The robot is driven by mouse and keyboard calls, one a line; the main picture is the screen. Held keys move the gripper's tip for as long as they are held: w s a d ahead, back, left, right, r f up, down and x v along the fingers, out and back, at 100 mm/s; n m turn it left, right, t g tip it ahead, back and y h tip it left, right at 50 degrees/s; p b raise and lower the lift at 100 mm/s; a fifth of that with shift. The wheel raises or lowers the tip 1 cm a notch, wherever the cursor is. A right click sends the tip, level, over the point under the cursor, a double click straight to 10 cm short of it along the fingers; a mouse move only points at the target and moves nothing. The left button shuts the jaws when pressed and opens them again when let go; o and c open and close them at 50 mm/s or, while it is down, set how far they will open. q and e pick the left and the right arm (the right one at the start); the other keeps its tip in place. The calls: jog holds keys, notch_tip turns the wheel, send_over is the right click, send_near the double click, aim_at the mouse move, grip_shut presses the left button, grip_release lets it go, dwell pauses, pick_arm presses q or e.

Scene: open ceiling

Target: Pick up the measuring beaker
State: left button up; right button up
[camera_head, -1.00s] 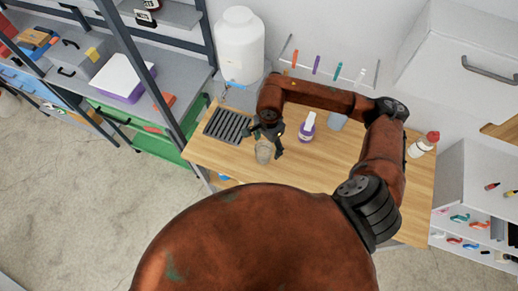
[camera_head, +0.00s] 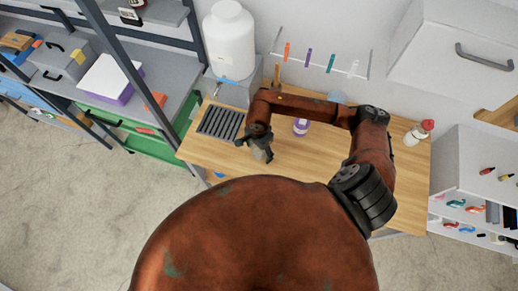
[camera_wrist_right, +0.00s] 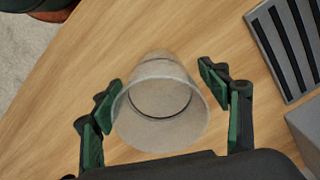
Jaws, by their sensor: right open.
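The measuring beaker (camera_wrist_right: 160,110) is a greyish, translucent cup standing on the wooden table. In the right wrist view its round open rim faces the camera. My right gripper (camera_wrist_right: 165,104) is open, with one green-padded finger on each side of the beaker; gaps show between the pads and its wall, wider on the right. In the head view the right gripper (camera_head: 257,140) covers much of the beaker (camera_head: 263,154), whose lower part shows beneath it. My left gripper is not in view.
A dark slatted rack (camera_head: 219,123) lies left of the beaker. A purple-labelled bottle (camera_head: 300,127) stands to its right, partly behind my arm. A large white container (camera_head: 230,42) is at the back left, and a red-capped bottle (camera_head: 418,133) at the right end. The table front (camera_head: 310,160) is clear.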

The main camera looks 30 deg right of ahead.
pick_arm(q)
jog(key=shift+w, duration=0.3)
pick_arm(e)
jog(key=shift+c, duration=0.5)
jog(key=c, duration=0.9)
jog(key=shift+c, duration=0.2)
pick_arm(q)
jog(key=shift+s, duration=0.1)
pick_arm(e)
jog(key=shift+r, duration=0.1)
jog(key=shift+c, duration=0.2)
jog(key=shift+r, duration=0.15)
notch_tip(320, 180, up, 2)
jog(key=shift+w+b, duration=0.1)
jog(key=shift+b, duration=0.35)
jog(key=s+a+r+b, duration=0.2)
jog(key=s+a+r, duration=0.3)
jog(key=a+r, duration=0.7)
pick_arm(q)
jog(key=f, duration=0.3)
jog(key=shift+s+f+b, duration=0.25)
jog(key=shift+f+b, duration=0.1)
pick_arm(e)
jog(key=w+d+n, duration=0.8)
jog(key=d+n, duration=0.1)
jog(key=n, duration=0.6)
jog(key=shift+w+d, duration=0.2)
jog(key=shift+w, duration=0.1)
